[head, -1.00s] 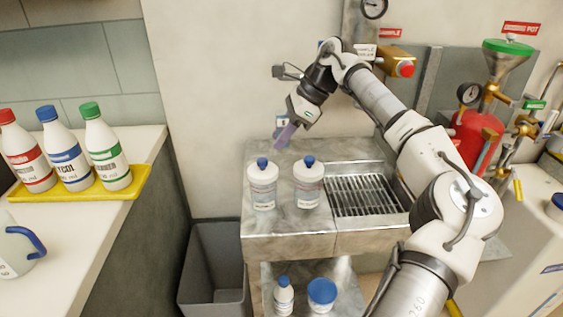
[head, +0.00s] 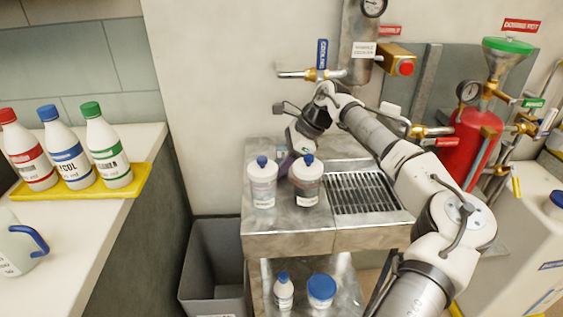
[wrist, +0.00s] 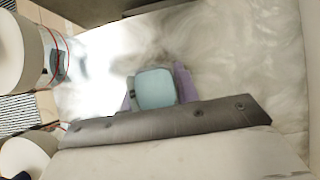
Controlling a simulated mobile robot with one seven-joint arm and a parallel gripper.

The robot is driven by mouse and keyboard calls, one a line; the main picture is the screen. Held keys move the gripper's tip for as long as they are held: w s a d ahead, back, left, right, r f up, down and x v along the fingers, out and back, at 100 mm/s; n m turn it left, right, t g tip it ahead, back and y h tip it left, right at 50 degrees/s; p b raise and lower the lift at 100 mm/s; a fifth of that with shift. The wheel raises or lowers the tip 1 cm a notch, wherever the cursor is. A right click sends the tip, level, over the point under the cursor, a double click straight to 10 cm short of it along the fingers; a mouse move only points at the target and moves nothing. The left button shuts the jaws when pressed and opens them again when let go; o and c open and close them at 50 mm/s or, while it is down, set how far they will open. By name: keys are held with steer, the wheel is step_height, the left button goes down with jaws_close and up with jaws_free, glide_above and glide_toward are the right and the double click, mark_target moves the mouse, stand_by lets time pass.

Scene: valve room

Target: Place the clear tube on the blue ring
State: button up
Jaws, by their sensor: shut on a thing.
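My gripper (head: 284,160) is low over the back of the metal bench, behind the two jars, which partly hide it in the head view. In the wrist view its purple fingertips (wrist: 156,93) are shut on a pale blue, see-through piece, which I take to be the clear tube (wrist: 155,88). A small pale blue part of the tube (head: 281,152) shows beside the gripper in the head view. I cannot tell whether its lower end touches the bench. I cannot make out the blue ring in either view.
Two white jars with blue lids, the left jar (head: 262,184) and the right jar (head: 307,181), stand close in front of my gripper. A drain grate (head: 362,192) lies to the right. A grey bin (head: 213,268) stands left of the metal bench (head: 290,240).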

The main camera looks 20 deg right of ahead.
steer(key=shift+f, duration=0.2)
steer(key=o, duration=1.1)
